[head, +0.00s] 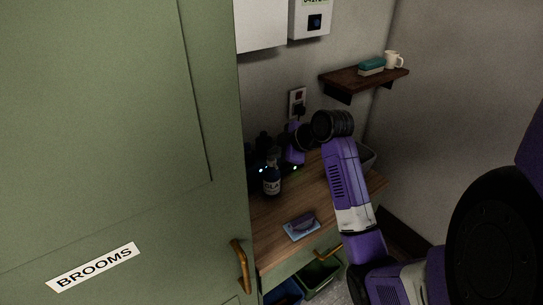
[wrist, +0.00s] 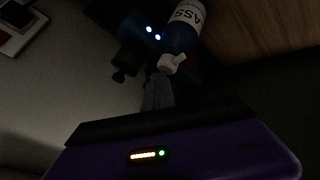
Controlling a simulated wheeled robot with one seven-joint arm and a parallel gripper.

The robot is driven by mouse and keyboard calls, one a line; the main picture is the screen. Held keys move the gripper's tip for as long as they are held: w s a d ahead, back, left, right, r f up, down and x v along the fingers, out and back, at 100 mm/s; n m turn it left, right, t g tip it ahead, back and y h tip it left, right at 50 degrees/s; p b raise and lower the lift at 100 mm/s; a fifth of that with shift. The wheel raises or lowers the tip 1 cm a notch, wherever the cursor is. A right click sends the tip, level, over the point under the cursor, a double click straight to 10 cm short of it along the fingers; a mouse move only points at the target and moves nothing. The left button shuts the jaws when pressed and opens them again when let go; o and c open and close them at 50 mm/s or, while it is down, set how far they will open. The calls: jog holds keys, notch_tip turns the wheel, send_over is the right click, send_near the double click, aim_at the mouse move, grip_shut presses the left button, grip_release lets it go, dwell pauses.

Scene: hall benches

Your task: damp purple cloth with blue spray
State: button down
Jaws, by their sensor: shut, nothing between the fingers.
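The blue spray bottle (head: 272,181), with a white label and pale nozzle, stands on the wooden bench by the door's edge. It also shows in the wrist view (wrist: 184,37), just beyond my fingers. The purple cloth (head: 302,224) lies on a light blue flat piece near the bench's front edge, to the right of and nearer than the bottle. My gripper (wrist: 157,92) is shut and empty, its fingertips close to the bottle's nozzle; whether they touch it I cannot tell. In the head view the fingers are dark and hard to make out.
A dark device with two blue lights (wrist: 140,40) stands beside the bottle. A green door marked BROOMS (head: 95,267) fills the left. A wall shelf (head: 350,81) holds a teal block and a white mug (head: 393,60).

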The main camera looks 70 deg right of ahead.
aim_at(274, 161)
jog(key=shift+r, duration=0.1)
jog(key=shift+r+p, duration=2.45)
jog(key=shift+r, duration=0.7)
jog(key=shift+f, duration=0.1)
